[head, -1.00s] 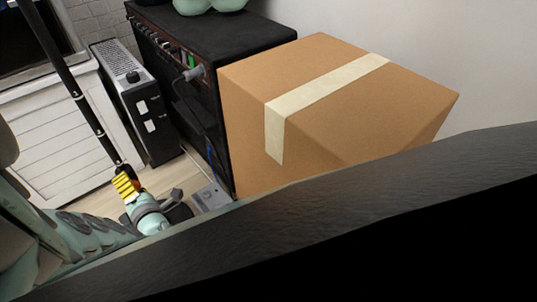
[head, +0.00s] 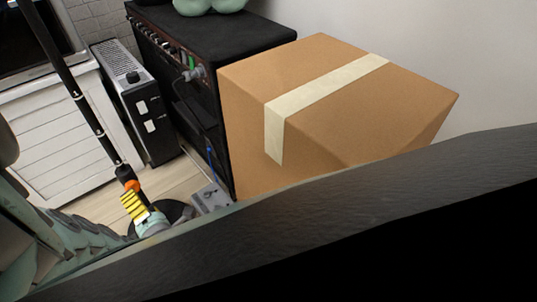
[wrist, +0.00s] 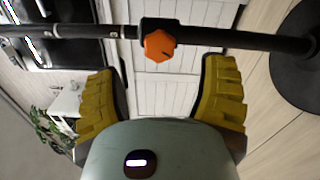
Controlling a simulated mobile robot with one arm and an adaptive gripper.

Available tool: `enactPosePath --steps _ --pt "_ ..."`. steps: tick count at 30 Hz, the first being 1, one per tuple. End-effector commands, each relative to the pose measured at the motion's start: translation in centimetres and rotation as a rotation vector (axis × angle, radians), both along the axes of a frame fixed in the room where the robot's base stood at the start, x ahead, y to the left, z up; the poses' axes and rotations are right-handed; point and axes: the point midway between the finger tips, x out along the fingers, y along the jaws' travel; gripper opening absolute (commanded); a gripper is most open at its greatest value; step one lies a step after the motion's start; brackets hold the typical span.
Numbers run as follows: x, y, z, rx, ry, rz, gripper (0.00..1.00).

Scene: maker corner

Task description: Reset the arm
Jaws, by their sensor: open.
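My gripper (head: 131,200) shows at the lower left of the head view, with yellow ribbed fingers and a mint-green body. It also shows in the wrist view (wrist: 162,70), where its two fingers stand wide apart with nothing between them. A black microphone-type stand (head: 78,95) leans across the left of the head view. Its orange knob (wrist: 159,45) appears just beyond the fingertips in the wrist view; I cannot tell whether anything touches.
The stand's round black base (wrist: 297,58) is on the wooden floor. A cardboard box (head: 335,95), a black amplifier (head: 225,38), a dark heater-like unit (head: 135,100) and a white cabinet (head: 50,150) surround the arm. A grey pedal (head: 210,197) is on the floor.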

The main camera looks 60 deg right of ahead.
Motion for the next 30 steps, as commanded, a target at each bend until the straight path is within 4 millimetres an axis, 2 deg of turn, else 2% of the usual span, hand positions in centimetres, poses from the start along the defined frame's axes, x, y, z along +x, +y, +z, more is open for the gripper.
enactPosePath --steps 6,22,26,29,30 --pt "-1.2 0.2 0.0 0.002 0.002 -0.006 0.71" --pt "-1.2 0.2 0.3 0.003 -0.003 -0.004 0.71" --pt "-0.5 0.6 2.7 0.039 -0.046 0.018 0.71" --pt "0.5 1.4 6.5 0.106 -0.118 0.055 0.71" --pt "1.0 1.8 8.3 0.140 -0.156 0.078 0.71"
